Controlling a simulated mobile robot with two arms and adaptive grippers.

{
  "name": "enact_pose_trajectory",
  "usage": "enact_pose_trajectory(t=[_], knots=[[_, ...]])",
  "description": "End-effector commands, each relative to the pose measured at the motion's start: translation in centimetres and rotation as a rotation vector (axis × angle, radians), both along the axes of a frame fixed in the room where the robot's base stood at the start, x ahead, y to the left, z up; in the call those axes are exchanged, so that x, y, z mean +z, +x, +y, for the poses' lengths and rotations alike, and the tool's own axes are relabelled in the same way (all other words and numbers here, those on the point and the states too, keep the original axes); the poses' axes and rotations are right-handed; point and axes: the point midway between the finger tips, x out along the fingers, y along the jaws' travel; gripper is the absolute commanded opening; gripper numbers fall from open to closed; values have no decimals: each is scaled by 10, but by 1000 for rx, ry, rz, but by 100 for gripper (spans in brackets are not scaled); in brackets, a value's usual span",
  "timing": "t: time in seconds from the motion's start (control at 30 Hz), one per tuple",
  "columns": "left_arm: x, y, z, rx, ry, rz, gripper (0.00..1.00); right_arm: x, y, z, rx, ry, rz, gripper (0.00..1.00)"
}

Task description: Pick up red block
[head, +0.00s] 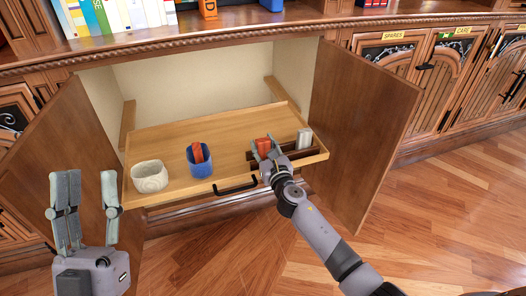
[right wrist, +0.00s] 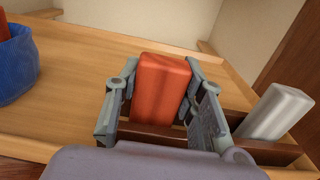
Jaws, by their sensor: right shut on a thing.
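The red block (head: 263,147) stands in the right part of the pulled-out wooden tray, in a dark brown holder. My right gripper (head: 266,156) is around it with a finger on each side, shut on it. In the right wrist view the red block (right wrist: 160,90) stands upright between the two fingers of the gripper (right wrist: 162,100); its lower end is partly hidden by the gripper. My left gripper (head: 88,195) is at the lower left of the head view, fingers up and apart, open and empty, away from the tray.
On the wooden tray (head: 165,140) stand a white bowl (head: 149,178) and a blue cup (head: 200,165) with a red object (head: 197,152) in it. A white-grey block (head: 304,138) stands right of my right gripper. Open cabinet doors (head: 362,125) flank the tray. A black handle (head: 236,187) is on its front.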

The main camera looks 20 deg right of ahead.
Motion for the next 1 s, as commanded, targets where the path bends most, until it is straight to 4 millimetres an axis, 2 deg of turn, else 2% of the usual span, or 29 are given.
enact_pose_trajectory(t=[0.37, 0.67, 1.0], knots=[[-1, 3, -1, 0, 5, 17, 40, 3, 0, 0, 0, 0, -1, 8], [-31, 30, -3, 14, 69, 236, 40, 16, 0, 0, 0, 0, -1, 8], [-85, 55, -2, 32, 159, 558, 40, 34, 0, 0, 1, 0, -1, 8]])
